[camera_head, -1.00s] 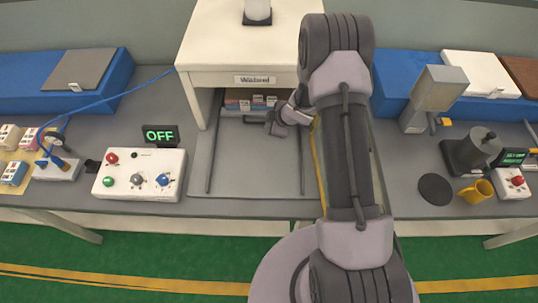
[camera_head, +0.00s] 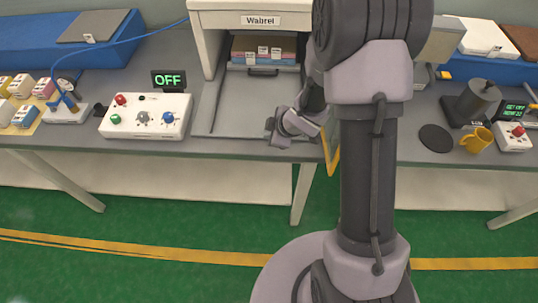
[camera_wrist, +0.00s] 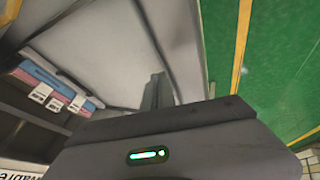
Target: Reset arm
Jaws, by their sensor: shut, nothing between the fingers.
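My arm reaches up and over the right-middle of the head view. My gripper (camera_head: 275,131) hangs over the bench's front edge, in front of the machine labelled Wabrel (camera_head: 262,20). In the wrist view the fingers (camera_wrist: 157,91) are shut together with nothing visible between them. The gripper is apart from the stack of pink, blue and brown layers (camera_head: 264,48) inside the machine opening. That stack also shows at the left of the wrist view (camera_wrist: 55,88).
A white control box (camera_head: 146,116) with coloured buttons and an OFF display (camera_head: 169,79) stands left of the machine. A yellow mug (camera_head: 477,140), a dark disc (camera_head: 436,138) and a red-button box (camera_head: 514,137) are at the right. Green floor lies in front.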

